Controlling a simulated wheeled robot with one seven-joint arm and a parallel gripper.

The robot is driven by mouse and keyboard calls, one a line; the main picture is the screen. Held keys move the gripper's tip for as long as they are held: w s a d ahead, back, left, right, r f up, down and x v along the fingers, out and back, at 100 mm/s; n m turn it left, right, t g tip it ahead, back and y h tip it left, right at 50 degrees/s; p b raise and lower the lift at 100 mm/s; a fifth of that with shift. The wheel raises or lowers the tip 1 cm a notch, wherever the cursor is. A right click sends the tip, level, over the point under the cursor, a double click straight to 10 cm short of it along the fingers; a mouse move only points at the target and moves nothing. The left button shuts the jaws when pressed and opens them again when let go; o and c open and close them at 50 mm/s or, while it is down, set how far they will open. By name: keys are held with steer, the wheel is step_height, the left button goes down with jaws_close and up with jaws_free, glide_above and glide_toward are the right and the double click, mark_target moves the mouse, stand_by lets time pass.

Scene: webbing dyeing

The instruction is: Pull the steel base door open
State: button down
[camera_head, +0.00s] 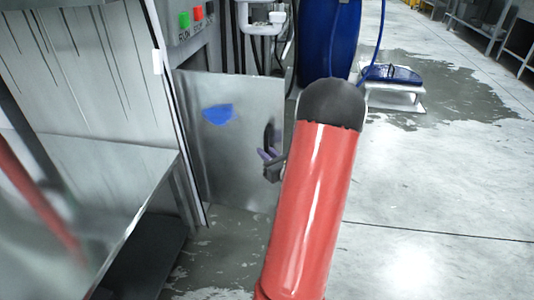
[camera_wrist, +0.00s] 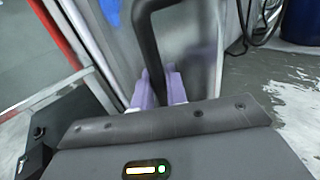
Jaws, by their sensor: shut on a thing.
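The steel base door (camera_head: 222,150) is a flat grey panel with a blue patch, low on the machine in the head view. Its black bar handle (camera_head: 270,136) is near its right edge, and the handle (camera_wrist: 146,42) rises large in the wrist view. My gripper (camera_head: 269,156) is at the lower part of the handle, with purple fingers. In the wrist view my gripper (camera_wrist: 164,88) is shut on the handle, one finger on each side. My arm hides what is right of the door.
A steel bench (camera_head: 110,172) stands at the left. A control panel with green and red buttons (camera_head: 197,13) is above the door. A blue barrel (camera_head: 328,42) and a low white stand (camera_head: 395,96) are behind. Open concrete floor (camera_head: 430,180) lies to the right, wet in patches.

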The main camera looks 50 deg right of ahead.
steer(key=shift+w+a, duration=0.15)
steer(key=c, duration=1.5)
jaws_free()
steer(key=v, duration=0.7)
steer(key=shift+s, duration=0.45)
